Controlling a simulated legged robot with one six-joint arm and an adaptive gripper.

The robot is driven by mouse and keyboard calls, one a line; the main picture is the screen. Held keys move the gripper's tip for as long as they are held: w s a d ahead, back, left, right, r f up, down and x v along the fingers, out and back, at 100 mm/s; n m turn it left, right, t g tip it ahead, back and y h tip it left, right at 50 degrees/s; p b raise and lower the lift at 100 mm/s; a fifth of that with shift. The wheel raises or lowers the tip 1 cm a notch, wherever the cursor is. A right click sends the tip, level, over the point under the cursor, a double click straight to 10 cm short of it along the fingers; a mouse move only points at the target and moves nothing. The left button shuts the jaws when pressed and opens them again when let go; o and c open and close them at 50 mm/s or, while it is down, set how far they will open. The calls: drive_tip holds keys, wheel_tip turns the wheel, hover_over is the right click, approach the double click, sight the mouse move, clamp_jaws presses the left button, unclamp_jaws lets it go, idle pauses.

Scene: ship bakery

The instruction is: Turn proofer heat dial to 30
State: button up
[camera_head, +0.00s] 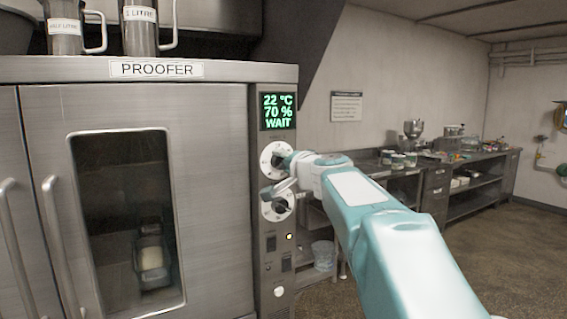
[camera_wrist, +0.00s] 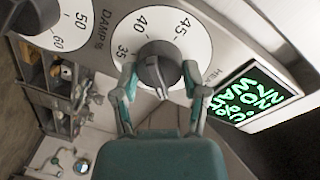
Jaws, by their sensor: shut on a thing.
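The proofer's heat dial (camera_head: 267,157) is the upper of two white dials on the control panel. In the wrist view the heat dial (camera_wrist: 180,50) shows 35, 40 and 45 around a dark knob (camera_wrist: 156,66). My gripper (camera_wrist: 160,74) is shut on this knob, one finger on each side. In the head view my gripper (camera_head: 284,172) covers part of the dial. A pale mark on the knob points toward my palm; the number there is hidden. The display (camera_head: 278,111) reads 22 °C, 70 % and WAIT.
The damp dial (camera_head: 272,209) sits just below; its knob (camera_wrist: 36,14) also shows in the wrist view. The proofer door (camera_head: 200,130) stands left of the panel. A bucket (camera_head: 323,255) and a long counter (camera_head: 437,180) lie to the right, with open floor before them.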

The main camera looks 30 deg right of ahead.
drive_tip(key=m, duration=0.6)
drive_tip(key=shift+w+d+f+y, duration=0.1)
drive_tip(key=shift+f+y, duration=0.2)
drive_tip(key=shift+y, duration=0.1)
drive_tip(key=m, duration=0.5)
drive_tip(key=shift+f, duration=0.2)
drive_tip(key=shift+y, duration=0.3)
drive_tip(key=o, duration=1.1)
drive_tip(key=shift+o, duration=0.2)
drive_tip(key=shift+r, duration=0.1)
drive_tip(key=shift+r, duration=0.1)
